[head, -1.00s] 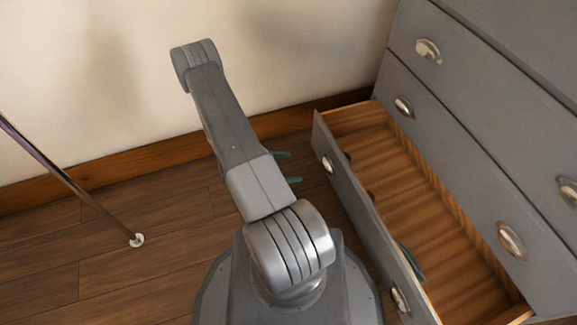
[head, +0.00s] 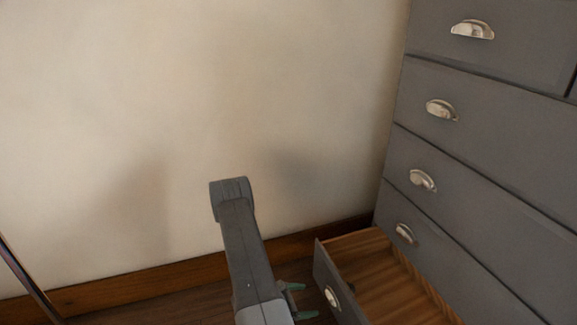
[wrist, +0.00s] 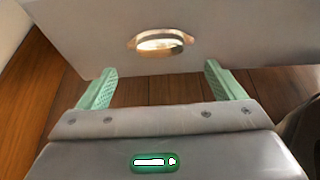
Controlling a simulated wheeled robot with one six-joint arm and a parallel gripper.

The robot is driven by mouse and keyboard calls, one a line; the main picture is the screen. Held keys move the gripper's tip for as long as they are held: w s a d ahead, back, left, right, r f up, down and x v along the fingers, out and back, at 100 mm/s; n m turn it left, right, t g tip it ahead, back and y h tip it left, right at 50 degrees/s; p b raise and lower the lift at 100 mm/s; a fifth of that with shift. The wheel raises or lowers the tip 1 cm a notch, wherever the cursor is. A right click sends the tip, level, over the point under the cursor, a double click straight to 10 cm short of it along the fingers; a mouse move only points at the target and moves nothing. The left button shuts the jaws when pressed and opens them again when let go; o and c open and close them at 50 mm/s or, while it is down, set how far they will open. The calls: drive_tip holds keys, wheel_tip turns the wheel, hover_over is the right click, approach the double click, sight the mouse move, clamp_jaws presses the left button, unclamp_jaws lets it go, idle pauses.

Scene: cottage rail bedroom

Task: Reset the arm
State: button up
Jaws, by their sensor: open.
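My arm (head: 244,250) rises bent from the bottom of the head view, its elbow in front of the wall. My gripper (head: 300,301) shows partly behind the arm, its green fingers just left of the pulled-out bottom drawer (head: 325,277). In the wrist view my gripper (wrist: 155,86) is open, with two green fingers wide apart and nothing between them. The grey drawer front with its metal cup handle (wrist: 160,43) lies ahead of the fingers. I cannot tell whether the fingers touch it.
A grey chest of drawers (head: 480,150) stands at the right, its upper drawers shut. The visible part of the open drawer's wooden floor (head: 385,285) is bare. A cream wall (head: 150,120) is behind, and a thin metal pole (head: 25,275) stands at the lower left.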

sight(327, 297)
drive_tip(key=b+x, duration=0.2)
drive_tip(key=x, duration=0.6)
drive_tip(key=shift+w+d, duration=0.1)
drive_tip(key=shift+d, duration=0.05)
